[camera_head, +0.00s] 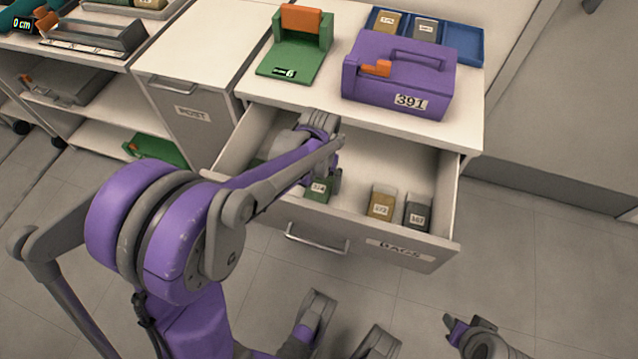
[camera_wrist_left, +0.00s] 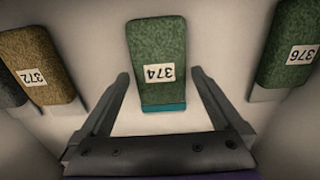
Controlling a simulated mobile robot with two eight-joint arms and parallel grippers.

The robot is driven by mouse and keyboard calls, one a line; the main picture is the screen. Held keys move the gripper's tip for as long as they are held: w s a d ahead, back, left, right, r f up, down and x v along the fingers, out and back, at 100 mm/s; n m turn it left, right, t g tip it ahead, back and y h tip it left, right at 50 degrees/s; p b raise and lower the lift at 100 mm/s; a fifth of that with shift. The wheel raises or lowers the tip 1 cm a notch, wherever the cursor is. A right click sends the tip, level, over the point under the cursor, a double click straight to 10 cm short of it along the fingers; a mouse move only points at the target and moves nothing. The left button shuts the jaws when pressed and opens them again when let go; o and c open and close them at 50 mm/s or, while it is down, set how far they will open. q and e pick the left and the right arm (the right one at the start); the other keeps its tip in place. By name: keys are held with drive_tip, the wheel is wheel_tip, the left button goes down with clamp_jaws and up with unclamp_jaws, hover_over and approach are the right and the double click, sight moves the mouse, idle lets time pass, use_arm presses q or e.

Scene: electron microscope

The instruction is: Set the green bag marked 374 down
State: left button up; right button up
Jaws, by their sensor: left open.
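The green bag marked 374 (camera_wrist_left: 158,55) stands inside the open drawer (camera_head: 362,240) labelled BAGS. Part of it also shows in the head view (camera_head: 318,190), beside my left gripper. In the left wrist view my left gripper (camera_wrist_left: 160,78) is open. One finger is on each side of the bag's near end, with a visible gap on both sides. The bag's label reads upside down there, and a teal strip runs along its near edge. My left arm hides part of the drawer.
In the drawer are a tan bag marked 372 (camera_head: 381,203), a dark bag (camera_head: 417,212) and a green bag marked 376 (camera_wrist_left: 290,48). On the cabinet top stand a purple case marked 391 (camera_head: 398,80), a green holder (camera_head: 290,62) and a blue tray (camera_head: 462,42).

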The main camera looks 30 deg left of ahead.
sight(319, 186)
use_arm(q)
wheel_tip(319, 186, up, 11)
drive_tip(key=p, duration=0.2)
drive_tip(key=shift+p, duration=0.4)
drive_tip(key=shift+f, duration=0.1)
